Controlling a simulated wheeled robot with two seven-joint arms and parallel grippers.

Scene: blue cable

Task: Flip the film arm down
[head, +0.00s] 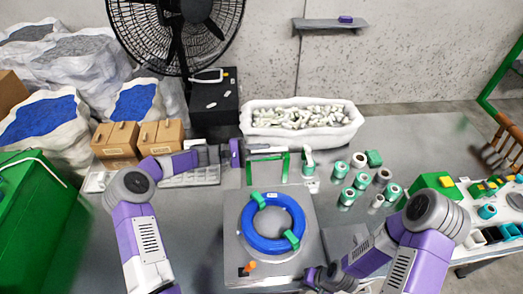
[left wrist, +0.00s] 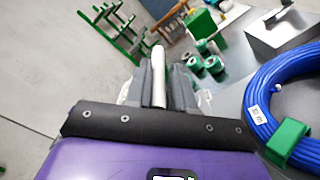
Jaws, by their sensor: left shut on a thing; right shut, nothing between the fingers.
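The white film arm (head: 274,149) lies roughly level along the top of the green frame (head: 284,168), behind the blue cable coil (head: 299,222). My left gripper (head: 250,150) is shut on the film arm near its left end. In the left wrist view the white bar of the film arm (left wrist: 158,75) runs between the fingers (left wrist: 160,88). The coil lies on the metal plate and also shows in the left wrist view (left wrist: 266,90). My right gripper (head: 310,275) is shut and empty near the plate's front right corner; its fingertips are partly hidden.
A white tub of pale pieces (head: 301,133) stands behind the green frame. Several green and white rolls (head: 347,196) stand to its right. Cardboard boxes (head: 115,139) and a keyboard-like panel (head: 195,177) are at the left. An orange knob (head: 249,267) is at the plate's front.

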